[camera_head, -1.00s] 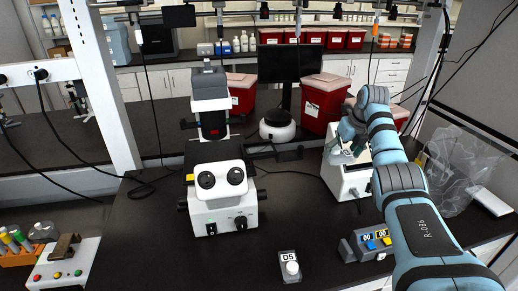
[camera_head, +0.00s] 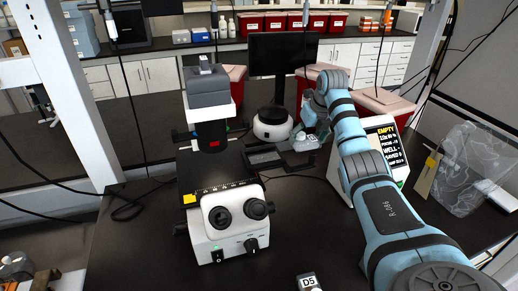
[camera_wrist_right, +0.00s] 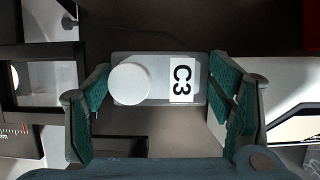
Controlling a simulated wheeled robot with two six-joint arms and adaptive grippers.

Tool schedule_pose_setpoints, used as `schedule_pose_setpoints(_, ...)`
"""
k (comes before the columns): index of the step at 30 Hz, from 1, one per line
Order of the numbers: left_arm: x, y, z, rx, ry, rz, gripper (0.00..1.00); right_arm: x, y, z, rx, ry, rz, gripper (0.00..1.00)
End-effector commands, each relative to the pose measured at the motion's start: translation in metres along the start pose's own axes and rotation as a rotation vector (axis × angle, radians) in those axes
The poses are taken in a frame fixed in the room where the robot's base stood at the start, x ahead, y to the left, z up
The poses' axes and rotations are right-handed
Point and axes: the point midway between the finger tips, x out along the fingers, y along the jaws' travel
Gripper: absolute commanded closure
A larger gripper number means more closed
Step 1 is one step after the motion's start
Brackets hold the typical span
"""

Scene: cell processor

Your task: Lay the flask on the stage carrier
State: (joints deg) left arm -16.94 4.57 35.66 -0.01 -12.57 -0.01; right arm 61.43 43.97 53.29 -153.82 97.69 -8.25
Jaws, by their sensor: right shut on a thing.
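The flask (camera_wrist_right: 155,60) is a flat, pale see-through vessel with a round white cap and a C3 label. My right gripper (camera_wrist_right: 158,88) is shut on it, with green pads at both ends. In the head view the flask (camera_head: 304,144) hangs from my right gripper (camera_head: 314,122), beside the monitor stand. A dark flat frame (camera_head: 262,158), perhaps the stage carrier, lies on the bench just left of the flask. The microscope (camera_head: 232,222) stands left of it, with a dark stage and a scale along its front edge. My left gripper is out of view.
A monitor (camera_head: 283,54) and red bins (camera_head: 378,98) stand behind. A D5 unit (camera_head: 309,283) sits at the front edge. Dark bench is bare between the microscope and my arm.

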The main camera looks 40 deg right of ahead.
Motion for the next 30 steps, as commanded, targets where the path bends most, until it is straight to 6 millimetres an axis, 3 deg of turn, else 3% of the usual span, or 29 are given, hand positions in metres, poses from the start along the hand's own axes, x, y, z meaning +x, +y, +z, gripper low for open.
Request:
schedule_pose_setpoints(3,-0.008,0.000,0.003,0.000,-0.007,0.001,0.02,-0.002,0.036,0.001,-0.005,0.000,0.001,0.58)
schedule_pose_setpoints(9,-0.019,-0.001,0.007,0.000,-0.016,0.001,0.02,-0.003,0.085,0.001,-0.003,0.000,0.003,0.58)
schedule_pose_setpoints(17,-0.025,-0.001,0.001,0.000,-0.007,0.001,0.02,-0.002,0.116,0.001,-0.002,0.001,0.003,0.58)
schedule_pose_setpoints(21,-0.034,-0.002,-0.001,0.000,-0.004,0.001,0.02,-0.003,0.144,0.001,-0.002,-0.001,0.008,0.58)
schedule_pose_setpoints(30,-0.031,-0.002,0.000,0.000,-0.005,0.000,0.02,0.005,0.144,-0.003,0.001,-0.002,0.004,0.58)
